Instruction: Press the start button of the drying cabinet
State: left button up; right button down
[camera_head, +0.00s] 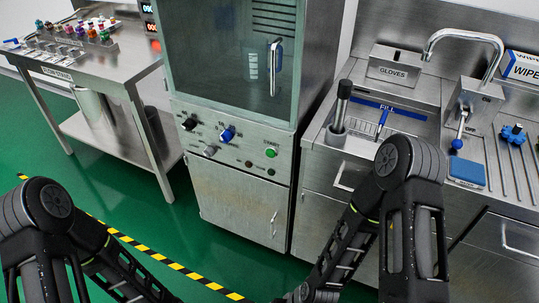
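The drying cabinet (240,170) appears to be the steel unit in the middle, with a glass door (220,60) and a vertical handle (275,68). Its front panel carries a green button (270,153) at the right, with a small label above it that seems to read START. To its left are a blue knob (228,134), a black knob (189,124) and a grey knob (210,150). My two arms come in at the lower left and lower right, bent downward. Both grippers are outside the picture, and neither arm is seen touching the panel.
A steel table (130,75) with racks of coloured vials stands at the left. At the right is a sink counter (390,160) with a tap (460,35), a gloves box (393,68) and a blue sponge (466,170). Yellow-black tape crosses the green floor (150,220).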

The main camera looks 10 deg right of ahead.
aim_at(270, 153)
jog(key=i+j+z, duration=0.1)
jog(key=z, duration=0.35)
jog(key=j+z, duration=0.85)
jog(key=j, duration=1.5)
jog(key=i, duration=0.05)
